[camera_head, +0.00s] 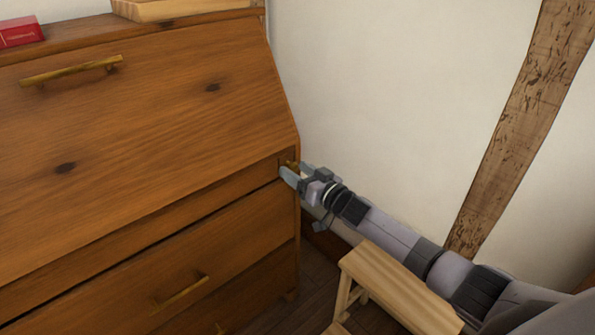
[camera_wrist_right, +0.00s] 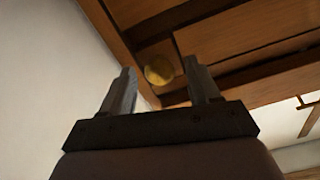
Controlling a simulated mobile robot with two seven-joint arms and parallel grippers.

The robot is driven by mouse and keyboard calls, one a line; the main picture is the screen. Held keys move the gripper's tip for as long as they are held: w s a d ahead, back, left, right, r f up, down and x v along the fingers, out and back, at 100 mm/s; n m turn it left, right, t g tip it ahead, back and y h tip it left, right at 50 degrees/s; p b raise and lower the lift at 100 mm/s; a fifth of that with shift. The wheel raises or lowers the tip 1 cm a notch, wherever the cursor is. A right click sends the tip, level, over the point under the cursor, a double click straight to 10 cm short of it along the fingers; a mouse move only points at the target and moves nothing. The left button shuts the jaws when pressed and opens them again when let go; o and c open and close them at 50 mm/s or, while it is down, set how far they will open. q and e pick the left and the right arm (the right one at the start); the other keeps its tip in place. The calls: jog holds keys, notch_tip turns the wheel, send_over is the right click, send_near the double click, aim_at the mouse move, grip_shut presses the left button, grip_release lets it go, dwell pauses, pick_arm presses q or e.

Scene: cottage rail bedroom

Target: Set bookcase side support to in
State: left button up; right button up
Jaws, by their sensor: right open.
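The bookcase (camera_head: 150,130) is a brown wooden piece with a slanted front panel above drawers; it fills the left of the head view. Its side support (camera_head: 283,163) is a narrow piece at the right front edge, below the slanted panel, mostly hidden by my gripper. A round brass knob (camera_wrist_right: 158,74) on it shows in the right wrist view. My right gripper (camera_head: 295,171) is open, with its fingers at either side of the knob; I cannot tell whether they touch it. How far the support stands out is unclear. My left gripper is not in view.
A light wooden stool (camera_head: 390,284) stands on the dark floor below my right arm. A white wall (camera_head: 390,90) with a timber beam (camera_head: 520,120) lies behind. A red box (camera_head: 20,32) and a pale wooden object (camera_head: 180,9) are on the bookcase top.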

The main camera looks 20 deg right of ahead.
jog(key=p+v, duration=0.2)
jog(key=v, duration=0.4)
jog(key=shift+s, duration=0.35)
jog(key=shift+d, duration=0.15)
jog(key=s+a+f+g+h, duration=0.1)
jog(key=s+a+f, duration=0.35)
jog(key=s, duration=0.25)
jog(key=s+a+f+g, duration=0.2)
jog(key=s+a+f, duration=0.1)
jog(key=s+f, duration=0.3)
jog(key=s+a+f+n+g+h, duration=0.15)
jog(key=s+g, duration=0.25)
jog(key=s, duration=1.3)
notch_tip(320, 180, up, 13)
jog(key=d+h+p, duration=0.1)
jog(key=p, duration=1.4)
jog(key=shift+s+d+f, duration=0.2)
jog(key=shift+s+d, duration=0.05)
